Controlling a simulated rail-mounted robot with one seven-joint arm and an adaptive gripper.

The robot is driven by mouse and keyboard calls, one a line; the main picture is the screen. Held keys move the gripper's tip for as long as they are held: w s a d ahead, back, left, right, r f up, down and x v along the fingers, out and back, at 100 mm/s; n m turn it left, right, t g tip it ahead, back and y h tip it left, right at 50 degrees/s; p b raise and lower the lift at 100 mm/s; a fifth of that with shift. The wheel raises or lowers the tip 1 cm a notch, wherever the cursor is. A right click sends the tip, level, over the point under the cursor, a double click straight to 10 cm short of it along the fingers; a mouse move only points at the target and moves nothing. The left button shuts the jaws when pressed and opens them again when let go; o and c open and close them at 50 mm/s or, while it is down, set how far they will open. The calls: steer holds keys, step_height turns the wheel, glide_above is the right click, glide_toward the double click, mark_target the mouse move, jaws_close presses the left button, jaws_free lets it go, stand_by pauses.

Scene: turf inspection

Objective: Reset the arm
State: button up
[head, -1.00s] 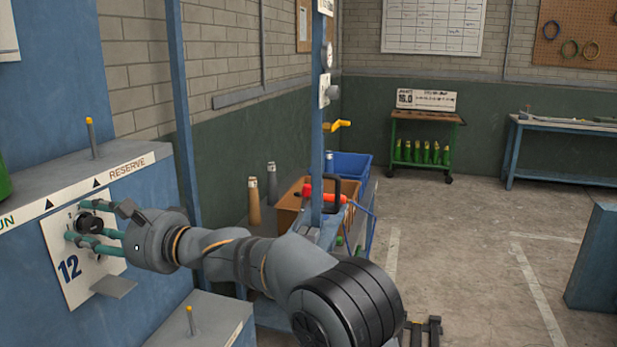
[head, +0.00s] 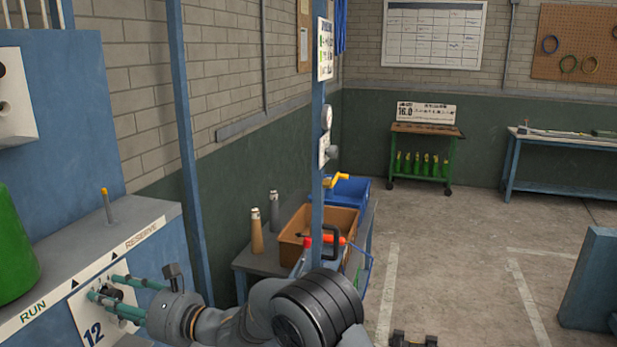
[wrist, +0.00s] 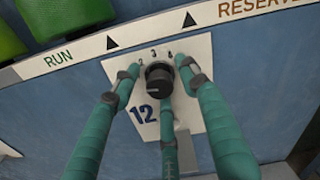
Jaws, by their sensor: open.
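The black knob (wrist: 160,80) sits on a white plate (wrist: 203,60) marked 12, with 2, 3 and 4 showing above it. The plate is on the blue panel under the labels RUN and RESERVE. My gripper (wrist: 155,76) is open, with its three teal fingers spread around the knob: one at each side and one below. I cannot tell whether any finger touches it. In the head view my gripper (head: 114,288) is at the lower left, before the same plate (head: 88,322); the fingers partly hide the knob. The knob's pointer direction is unclear.
A green cylinder (head: 14,255) stands on the ledge above the panel, near a yellow-tipped peg (head: 108,207). A blue post (head: 318,150) rises beyond my arm. Behind it are a brown bin (head: 335,220) and a blue bin (head: 352,190). The floor at right is mostly clear.

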steer(key=m+p, duration=0.1)
steer(key=p, duration=0.1)
steer(key=m+p, duration=0.1)
steer(key=shift+r+m+p, duration=0.3)
steer(key=shift+p, duration=0.1)
steer(key=b+v, duration=0.2)
steer(key=v, duration=0.1)
steer(key=shift+d+f+b, duration=0.25)
steer(key=shift+f+b, duration=0.1)
steer(key=shift+f, duration=0.05)
steer(key=shift+s+d, duration=0.2)
steer(key=shift+d, duration=0.25)
steer(key=shift+r, duration=0.1)
steer(key=shift+d+r, duration=0.1)
steer(key=shift+d, duration=0.05)
